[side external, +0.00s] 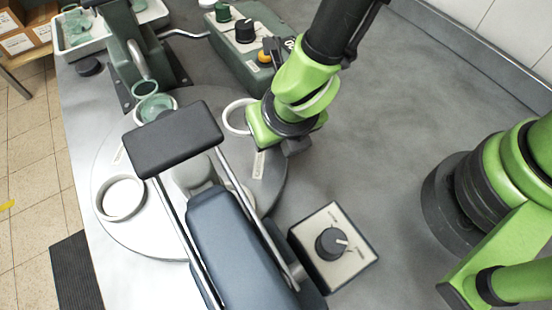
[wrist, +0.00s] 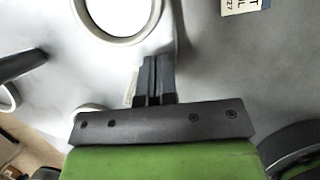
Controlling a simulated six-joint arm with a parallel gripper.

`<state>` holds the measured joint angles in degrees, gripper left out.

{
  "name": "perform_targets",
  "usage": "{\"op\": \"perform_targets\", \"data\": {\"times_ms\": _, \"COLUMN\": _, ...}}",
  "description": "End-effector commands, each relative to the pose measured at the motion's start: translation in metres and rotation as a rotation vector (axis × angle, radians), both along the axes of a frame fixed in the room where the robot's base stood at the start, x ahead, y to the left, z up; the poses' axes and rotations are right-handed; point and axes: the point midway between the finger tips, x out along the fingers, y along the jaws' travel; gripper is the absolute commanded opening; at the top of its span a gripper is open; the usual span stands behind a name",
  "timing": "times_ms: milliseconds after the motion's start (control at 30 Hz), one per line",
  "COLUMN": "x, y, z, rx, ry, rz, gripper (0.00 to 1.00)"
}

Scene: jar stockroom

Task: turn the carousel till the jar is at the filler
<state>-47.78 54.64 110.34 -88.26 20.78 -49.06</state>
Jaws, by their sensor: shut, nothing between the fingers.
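The carousel (side external: 140,228) is a round silver disc with white ring holders on its top. A greenish glass jar (side external: 155,108) stands in a holder at its back, close by the dark green filler (side external: 122,35) and its metal spout. An empty white ring holder (side external: 238,117) is at the carousel's right; a white ring also shows at the top of the wrist view (wrist: 120,38). Another empty ring (side external: 120,198) is at the left. My gripper (side external: 296,146) is shut and empty near the carousel's right edge, beside the right-hand ring. Its dark fingers (wrist: 157,80) are together.
A padded dark arm (side external: 172,138) on metal rods crosses over the carousel's front. A knob box (side external: 333,243) stands at the front right. A green control box (side external: 240,50) with knobs is behind my gripper.

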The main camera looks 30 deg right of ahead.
Motion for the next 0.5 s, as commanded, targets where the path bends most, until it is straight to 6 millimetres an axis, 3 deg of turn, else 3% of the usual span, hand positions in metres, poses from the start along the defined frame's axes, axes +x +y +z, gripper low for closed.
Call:
{"op": "perform_targets", "data": {"times_ms": 233, "x": -0.003, "y": -0.001, "z": 0.008, "rx": 0.002, "ry": -0.001, "rz": -0.001, "gripper": 0.0}}
{"op": "perform_targets", "data": {"times_ms": 500, "x": -0.019, "y": -0.007, "z": 0.052, "rx": 0.005, "ry": -0.003, "rz": -0.001, "gripper": 0.0}}
